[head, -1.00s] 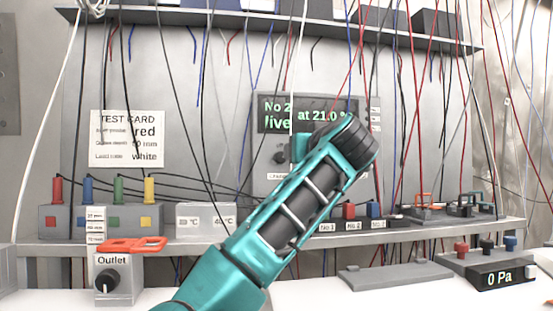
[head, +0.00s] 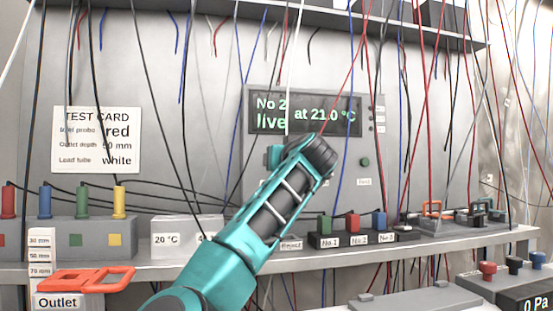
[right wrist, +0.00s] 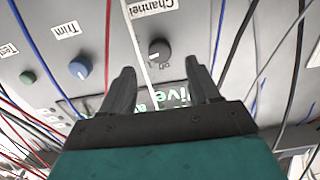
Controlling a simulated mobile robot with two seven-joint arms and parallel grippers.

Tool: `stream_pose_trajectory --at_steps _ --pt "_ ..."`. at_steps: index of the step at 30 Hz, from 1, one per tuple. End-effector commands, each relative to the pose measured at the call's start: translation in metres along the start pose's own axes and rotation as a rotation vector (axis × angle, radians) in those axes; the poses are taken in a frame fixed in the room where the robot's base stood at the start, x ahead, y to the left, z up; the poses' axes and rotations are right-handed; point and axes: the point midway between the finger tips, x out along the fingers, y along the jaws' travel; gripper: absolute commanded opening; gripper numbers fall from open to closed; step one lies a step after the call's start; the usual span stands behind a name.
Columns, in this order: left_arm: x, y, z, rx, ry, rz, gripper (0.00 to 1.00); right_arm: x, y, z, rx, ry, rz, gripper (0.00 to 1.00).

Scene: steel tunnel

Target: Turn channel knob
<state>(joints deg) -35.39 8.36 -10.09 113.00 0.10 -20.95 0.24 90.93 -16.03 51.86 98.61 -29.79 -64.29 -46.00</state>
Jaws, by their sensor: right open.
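The grey panel (head: 400,190) has a lit display (head: 305,114) reading "No 2 live at 21.0 °C". In the right wrist view, the dark round channel knob (right wrist: 158,48) sits beside its "Channel" label, with a white pointer line. My right gripper (right wrist: 164,80) is open and empty; its two fingers point toward the knob, which lies beyond the tips, roughly between them. A white cord passes between the fingers beside the knob. In the head view my teal right arm crosses the panel, and the knob and fingertips cannot be told apart. My left gripper is out of view.
A blue Trim knob (right wrist: 80,68) and green Test button (right wrist: 28,77) are beside the channel knob. Many cables hang before the panel.

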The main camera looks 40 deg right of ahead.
Motion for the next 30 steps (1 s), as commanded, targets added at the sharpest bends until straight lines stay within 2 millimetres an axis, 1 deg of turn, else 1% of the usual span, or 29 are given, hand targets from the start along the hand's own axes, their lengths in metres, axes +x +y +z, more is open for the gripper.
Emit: stream_pose_trajectory --at_steps 1,3,9,15,23,30 --pt "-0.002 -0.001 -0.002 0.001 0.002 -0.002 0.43 0.01 -0.001 -0.002 0.0 -0.002 -0.003 0.61" --pt "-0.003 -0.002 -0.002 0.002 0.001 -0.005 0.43 0.022 0.0 -0.002 0.001 -0.002 -0.001 0.61" --pt "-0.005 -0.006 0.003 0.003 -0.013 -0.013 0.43 0.047 0.0 -0.001 -0.001 -0.001 0.0 0.61" --pt "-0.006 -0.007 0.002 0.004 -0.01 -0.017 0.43 0.056 0.0 0.0 0.0 0.0 0.001 0.61" --pt "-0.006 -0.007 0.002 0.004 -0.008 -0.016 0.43 0.057 0.0 0.0 0.0 0.0 0.001 0.61" --pt "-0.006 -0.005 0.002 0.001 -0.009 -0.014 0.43 0.057 0.0 0.0 0.0 0.0 0.001 0.39"
